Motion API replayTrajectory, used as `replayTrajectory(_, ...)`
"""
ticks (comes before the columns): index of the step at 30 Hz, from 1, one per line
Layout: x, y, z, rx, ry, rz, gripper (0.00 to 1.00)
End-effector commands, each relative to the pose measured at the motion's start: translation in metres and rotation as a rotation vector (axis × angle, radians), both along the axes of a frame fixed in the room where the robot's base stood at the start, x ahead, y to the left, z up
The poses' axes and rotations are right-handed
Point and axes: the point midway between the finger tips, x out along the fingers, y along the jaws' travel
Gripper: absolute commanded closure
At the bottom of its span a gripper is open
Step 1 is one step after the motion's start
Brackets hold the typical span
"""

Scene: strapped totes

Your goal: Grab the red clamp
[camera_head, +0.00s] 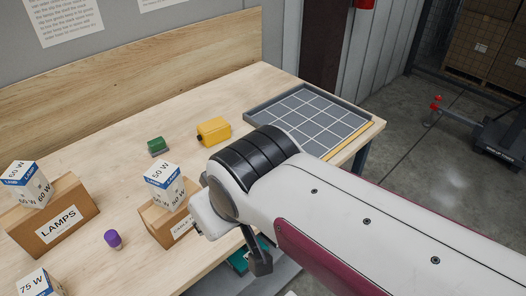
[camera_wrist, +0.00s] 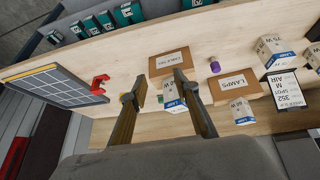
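The red clamp (camera_wrist: 99,85) shows in the wrist view, left of my gripper, at the right edge of the grey gridded tray (camera_wrist: 60,97). I cannot tell whether it rests on the rim or just beside it. In the head view I do not see the clamp; my arm covers part of the table near the tray (camera_head: 262,116). My gripper (camera_wrist: 160,82) is open in the wrist view, its two fingers wide apart with nothing held. The clamp lies outside the fingers, apart from the left one.
Cardboard lamp boxes (camera_head: 55,222) with white bulb cartons (camera_head: 164,184) stand at the left of the table. A yellow object (camera_head: 214,130), a green block (camera_head: 157,146) and a purple-capped item (camera_head: 113,239) stand nearby. Teal boxes (camera_wrist: 105,20) line a lower shelf.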

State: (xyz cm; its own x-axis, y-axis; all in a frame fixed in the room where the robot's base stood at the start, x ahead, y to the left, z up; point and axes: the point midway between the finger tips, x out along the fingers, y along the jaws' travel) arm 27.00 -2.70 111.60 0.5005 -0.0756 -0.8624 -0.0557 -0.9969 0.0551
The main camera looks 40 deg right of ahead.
Motion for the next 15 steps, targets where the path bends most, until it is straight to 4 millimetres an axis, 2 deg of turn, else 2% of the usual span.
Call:
replayTrajectory(9,0.057,-0.072,0.001,-0.133,-0.069,-0.104,0.69)
replayTrajectory(15,0.088,-0.118,-0.002,-0.210,-0.108,-0.139,0.69)
